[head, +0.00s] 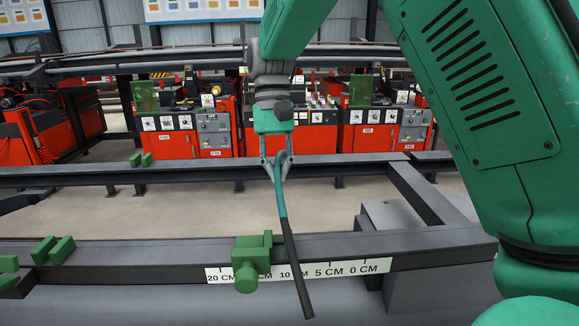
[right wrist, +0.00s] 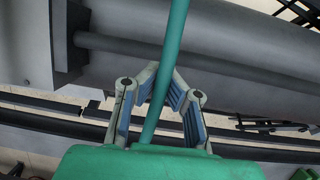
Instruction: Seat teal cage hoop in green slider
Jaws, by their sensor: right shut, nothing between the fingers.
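The teal cage hoop (head: 282,203) hangs in the head view as a long thin bar, teal above and dark below. It slants down to the right, and its lower end passes in front of the rail, right of the green slider. The green slider (head: 246,262) sits on the front rail, over the white scale's left part. My right gripper (head: 277,165) is shut at the hoop's upper end. In the right wrist view, the hoop (right wrist: 169,75) crosses in front of the fingers (right wrist: 172,75); whether they touch it is unclear. My left gripper is out of view.
The front rail (head: 140,255) carries a centimetre scale (head: 330,269). Green blocks (head: 52,249) lie at its left. A second rail (head: 200,173) runs behind, with open floor between. Red machine cabinets (head: 285,130) stand at the back. My own arm covers the right side.

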